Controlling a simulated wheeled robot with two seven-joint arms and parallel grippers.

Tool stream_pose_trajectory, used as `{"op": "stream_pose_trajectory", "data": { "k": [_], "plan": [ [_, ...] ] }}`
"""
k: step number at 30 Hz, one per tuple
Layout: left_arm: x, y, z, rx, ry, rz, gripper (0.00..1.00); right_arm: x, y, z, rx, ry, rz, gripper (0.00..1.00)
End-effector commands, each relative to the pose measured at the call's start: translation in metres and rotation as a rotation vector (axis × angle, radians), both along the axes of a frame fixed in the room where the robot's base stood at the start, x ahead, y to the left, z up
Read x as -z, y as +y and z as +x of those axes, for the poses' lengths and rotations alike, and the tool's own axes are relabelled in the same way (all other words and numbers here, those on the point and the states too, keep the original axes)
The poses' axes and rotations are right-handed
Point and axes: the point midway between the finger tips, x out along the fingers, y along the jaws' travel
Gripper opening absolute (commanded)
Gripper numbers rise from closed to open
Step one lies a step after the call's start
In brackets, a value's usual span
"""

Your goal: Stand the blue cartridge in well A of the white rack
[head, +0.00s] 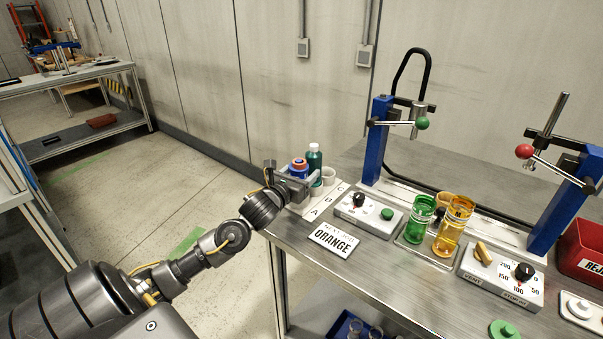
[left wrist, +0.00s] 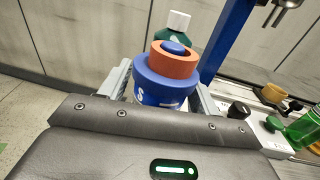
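The blue cartridge (head: 299,171) has an orange-red ring and a blue knob on top. In the left wrist view the cartridge (left wrist: 160,85) stands between my left gripper's fingers, which lie close on both sides. My left gripper (head: 301,184) appears shut on it, at the white rack. The white rack (head: 322,206), lettered A, B, C from near to far, sits at the table's left end. The cartridge's lower part and well A are hidden behind the gripper, so I cannot tell whether it is seated. My right gripper is out of view.
A switch box (head: 369,214), an ORANGE sign (head: 332,240) and a blue press post (head: 378,140) are to the right.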

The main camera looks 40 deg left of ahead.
Motion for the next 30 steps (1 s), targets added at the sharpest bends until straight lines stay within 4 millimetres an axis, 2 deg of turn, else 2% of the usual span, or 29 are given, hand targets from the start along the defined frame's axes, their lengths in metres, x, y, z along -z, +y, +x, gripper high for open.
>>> {"op": "stream_pose_trajectory", "data": {
  "k": [8, 11, 14, 24, 30],
  "plan": [
    [-0.001, 0.0, 0.0, 0.0, 0.0, 0.0, 0.65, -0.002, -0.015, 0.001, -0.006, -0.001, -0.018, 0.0],
    [-0.007, 0.0, 0.0, 0.0, -0.001, 0.0, 0.65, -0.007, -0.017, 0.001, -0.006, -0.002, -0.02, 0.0],
    [-0.001, -0.002, -0.014, 0.0, 0.0, 0.001, 0.65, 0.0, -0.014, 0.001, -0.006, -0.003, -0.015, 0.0],
    [0.0, -0.013, -0.084, 0.002, 0.002, -0.001, 0.65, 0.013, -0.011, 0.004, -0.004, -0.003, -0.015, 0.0],
    [-0.002, -0.017, -0.111, 0.001, 0.001, -0.001, 0.65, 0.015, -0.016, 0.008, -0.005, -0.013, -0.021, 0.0]
  ]
}}
